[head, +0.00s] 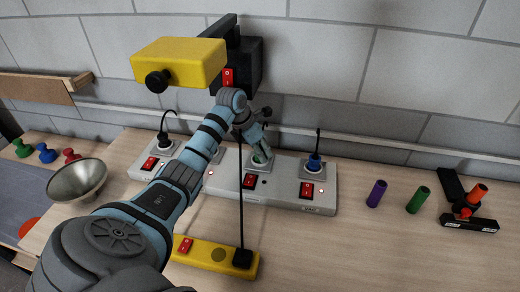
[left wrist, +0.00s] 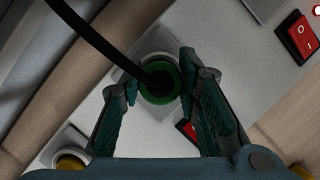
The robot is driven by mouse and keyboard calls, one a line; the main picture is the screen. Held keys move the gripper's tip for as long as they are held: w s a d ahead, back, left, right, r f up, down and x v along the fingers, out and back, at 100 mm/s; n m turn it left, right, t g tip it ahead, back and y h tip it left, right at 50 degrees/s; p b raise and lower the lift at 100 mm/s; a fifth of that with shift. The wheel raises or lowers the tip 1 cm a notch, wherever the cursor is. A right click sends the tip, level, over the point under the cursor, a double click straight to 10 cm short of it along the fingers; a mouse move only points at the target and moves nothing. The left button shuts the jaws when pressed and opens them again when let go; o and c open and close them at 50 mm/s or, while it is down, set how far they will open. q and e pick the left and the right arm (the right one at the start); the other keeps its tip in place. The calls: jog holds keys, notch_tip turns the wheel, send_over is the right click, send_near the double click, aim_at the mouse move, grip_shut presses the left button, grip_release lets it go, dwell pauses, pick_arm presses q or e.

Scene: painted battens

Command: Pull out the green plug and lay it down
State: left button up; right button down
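The green plug (head: 262,158) stands in a socket of the long white power strip (head: 320,200), and its black cord shows in the left wrist view, where the plug (left wrist: 160,92) appears from above. My left gripper (head: 259,148) is at the plug, pointing down. In the left wrist view its two fingers (left wrist: 159,82) stand on either side of the plug, with a narrow gap at the left finger; the right finger is very near the rim. It looks open around the plug. My right gripper does not show.
A blue plug (head: 315,162) and a black plug (head: 163,143) stand in the same strip. A yellow box (head: 180,62) juts out above my arm. A yellow strip (head: 205,252) lies in front. Purple (head: 377,193) and green cylinders (head: 418,199) stand right; table between is clear.

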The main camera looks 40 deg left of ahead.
pick_arm(q)
jog(key=c, duration=0.3)
jog(key=o, duration=0.4)
grip_shut()
jog(key=shift+r+p, duration=1.45)
jog(key=shift+r, duration=0.2)
jog(key=shift+s, duration=0.1)
jog(key=shift+f, duration=0.1)
